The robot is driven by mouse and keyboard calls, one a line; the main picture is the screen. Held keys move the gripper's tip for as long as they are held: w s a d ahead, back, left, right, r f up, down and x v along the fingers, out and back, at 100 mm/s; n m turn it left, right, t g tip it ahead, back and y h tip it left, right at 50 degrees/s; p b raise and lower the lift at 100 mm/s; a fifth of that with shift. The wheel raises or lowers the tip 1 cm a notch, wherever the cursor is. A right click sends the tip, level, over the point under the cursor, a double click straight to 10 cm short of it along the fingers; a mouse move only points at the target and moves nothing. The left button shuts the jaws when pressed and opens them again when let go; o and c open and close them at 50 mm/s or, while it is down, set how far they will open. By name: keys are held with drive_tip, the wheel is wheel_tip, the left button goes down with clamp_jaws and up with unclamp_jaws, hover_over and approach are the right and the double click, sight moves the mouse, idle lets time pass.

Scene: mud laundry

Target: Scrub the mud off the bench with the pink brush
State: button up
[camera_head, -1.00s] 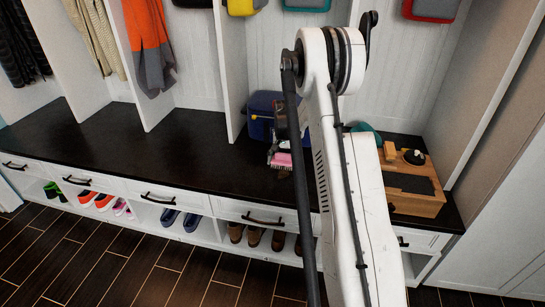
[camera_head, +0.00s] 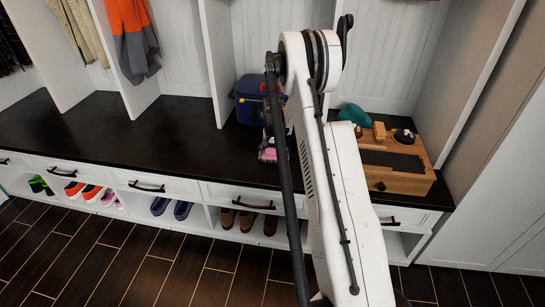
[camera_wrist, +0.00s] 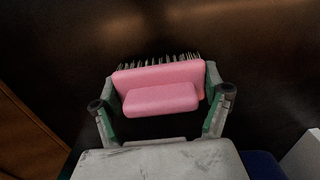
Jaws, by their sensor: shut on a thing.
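The pink brush (camera_wrist: 160,88) is held between the fingers of my gripper (camera_wrist: 160,105) in the wrist view, its dark bristles pointing away toward the dark bench top. In the head view the brush (camera_head: 268,154) shows as a small pink patch low over the bench, mostly hidden by my arm. The bench (camera_head: 170,140) is a long dark brown surface with white drawers below. No mud patch can be made out clearly on it. Whether the bristles touch the bench cannot be told.
A blue box (camera_head: 250,98) stands at the back beside a divider. A wooden box (camera_head: 400,180) with a dark panel and a teal item (camera_head: 354,114) stand to the right. White dividers rise from the bench. Shoes (camera_head: 245,220) sit in cubbies below. The bench's left part is clear.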

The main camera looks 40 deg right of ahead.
drive_tip(key=shift+w+d+f, duration=0.3)
drive_tip(key=shift+w+d, duration=0.55)
drive_tip(key=shift+d, duration=0.1)
drive_tip(key=shift+w+d+r+p, duration=0.15)
drive_tip(key=shift+w+d+p, duration=0.2)
drive_tip(key=shift+w+d, duration=0.6)
drive_tip(key=shift+d, duration=0.2)
drive_tip(key=shift+w+d, duration=0.2)
drive_tip(key=shift+d, duration=0.05)
drive_tip(key=shift+d+r+p, duration=0.15)
drive_tip(key=shift+d+p, duration=0.1)
drive_tip(key=shift+p, duration=0.25)
drive_tip(key=shift+s+a+f, duration=0.15)
drive_tip(key=shift+a+f, duration=0.15)
drive_tip(key=shift+a, duration=0.2)
drive_tip(key=shift+s+a+b, duration=0.45)
drive_tip(key=shift+s+a, duration=0.7)
drive_tip(key=shift+a, duration=0.15)
drive_tip(key=shift+s+a+b, duration=0.4)
drive_tip(key=shift+s+a, duration=0.7)
drive_tip(key=shift+a, duration=0.2)
drive_tip(key=shift+r+p, duration=1.45)
drive_tip(key=shift+r, duration=2.65)
